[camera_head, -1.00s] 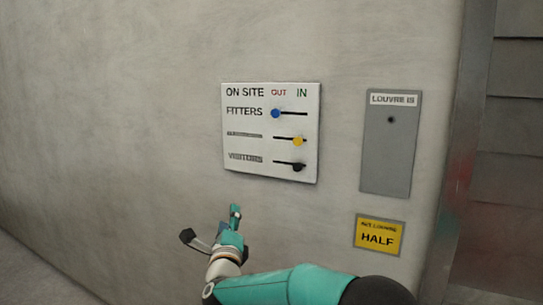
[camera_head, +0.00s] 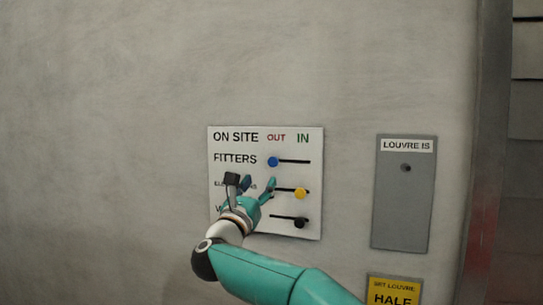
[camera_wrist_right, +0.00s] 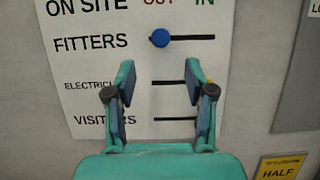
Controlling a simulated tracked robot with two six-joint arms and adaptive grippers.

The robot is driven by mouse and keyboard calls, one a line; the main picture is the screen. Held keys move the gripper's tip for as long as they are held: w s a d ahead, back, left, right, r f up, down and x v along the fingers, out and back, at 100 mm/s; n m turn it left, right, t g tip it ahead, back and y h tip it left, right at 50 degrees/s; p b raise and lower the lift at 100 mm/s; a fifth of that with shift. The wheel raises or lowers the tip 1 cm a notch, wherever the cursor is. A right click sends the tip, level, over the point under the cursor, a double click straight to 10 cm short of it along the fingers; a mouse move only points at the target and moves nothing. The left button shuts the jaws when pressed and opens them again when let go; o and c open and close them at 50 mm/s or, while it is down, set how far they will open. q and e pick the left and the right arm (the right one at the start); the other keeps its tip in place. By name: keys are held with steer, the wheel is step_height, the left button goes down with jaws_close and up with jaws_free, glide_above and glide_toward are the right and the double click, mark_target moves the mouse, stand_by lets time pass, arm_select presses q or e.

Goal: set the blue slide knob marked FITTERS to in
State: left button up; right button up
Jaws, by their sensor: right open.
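The blue knob (camera_head: 272,161) marked FITTERS sits at the left end of its black slot (camera_head: 296,161), under the red word OUT, on the white ON SITE board (camera_head: 315,180). In the right wrist view the blue knob (camera_wrist_right: 160,38) is above and ahead of the fingers. My right gripper (camera_head: 252,181) is open and empty in front of the board, below the knob and apart from it. Its two fingers show in the right wrist view (camera_wrist_right: 158,80). It hides part of the lower labels. My left gripper is out of view.
The yellow knob (camera_head: 300,193) and black knob (camera_head: 299,223) sit toward the right of the lower slots. A grey LOUVRE IS plate (camera_head: 402,205) and a yellow HALF sign (camera_head: 393,290) are to the right. The wall left of the board is clear.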

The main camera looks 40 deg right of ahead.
mark_target(272, 163)
steer(key=p+x, duration=0.4)
steer(key=x, duration=0.4)
steer(key=shift+d+r+p, duration=0.1)
steer(key=shift+r+p, duration=0.2)
steer(key=shift+p, duration=0.1)
steer(key=shift+w+d+r+p, duration=0.1)
steer(key=shift+w+d+p, duration=0.3)
steer(key=shift+d, duration=0.25)
jaws_close()
